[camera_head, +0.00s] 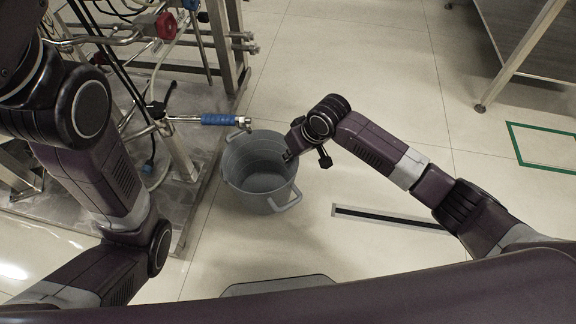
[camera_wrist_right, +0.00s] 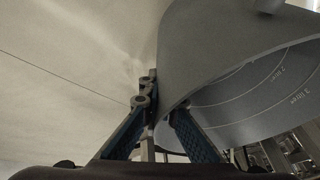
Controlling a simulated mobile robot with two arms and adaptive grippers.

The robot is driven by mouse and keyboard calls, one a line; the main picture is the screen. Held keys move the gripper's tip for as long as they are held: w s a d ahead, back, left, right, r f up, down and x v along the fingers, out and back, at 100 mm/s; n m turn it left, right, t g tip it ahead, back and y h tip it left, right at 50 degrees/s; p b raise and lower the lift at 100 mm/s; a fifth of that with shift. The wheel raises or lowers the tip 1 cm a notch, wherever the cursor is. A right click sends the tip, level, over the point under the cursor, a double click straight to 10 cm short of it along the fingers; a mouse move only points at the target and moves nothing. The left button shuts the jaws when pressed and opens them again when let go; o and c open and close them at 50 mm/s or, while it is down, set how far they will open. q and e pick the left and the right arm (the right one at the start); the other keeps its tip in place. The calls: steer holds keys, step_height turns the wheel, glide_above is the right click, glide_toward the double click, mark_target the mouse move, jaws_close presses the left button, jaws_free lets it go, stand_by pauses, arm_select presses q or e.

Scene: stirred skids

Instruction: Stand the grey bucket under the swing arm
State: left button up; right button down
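The grey bucket (camera_head: 262,183) is upright below the middle of the head view, its mouth facing up. I cannot tell whether its base touches the floor. The swing arm (camera_head: 220,119), a metal pipe with a blue sleeve, reaches right from the skid, and its end lies over the bucket's far rim in the picture. My right gripper (camera_head: 290,155) is at the bucket's right rim. In the right wrist view its fingers (camera_wrist_right: 160,118) straddle the bucket wall (camera_wrist_right: 205,50) and look closed on it; litre marks show inside. My left gripper is out of view; only its arm shows.
A pipework skid (camera_head: 190,150) with valves and a metal base frame stands left of the bucket. A black-and-white floor strip (camera_head: 385,217) lies to the right. A steel table (camera_head: 520,45) stands at the far right, near a green floor marking (camera_head: 540,162). Floor between is clear.

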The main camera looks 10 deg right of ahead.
mark_target(289, 163)
step_height(289, 163, down, 4)
steer(key=b, duration=0.2)
steer(key=shift+r+b, duration=0.1)
steer(key=shift+b, duration=0.2)
steer(key=shift+r, duration=0.1)
steer(key=c, duration=2.2)
jaws_free()
steer(key=shift+f, duration=0.2)
steer(key=shift+o, duration=0.2)
steer(key=shift+r, duration=0.1)
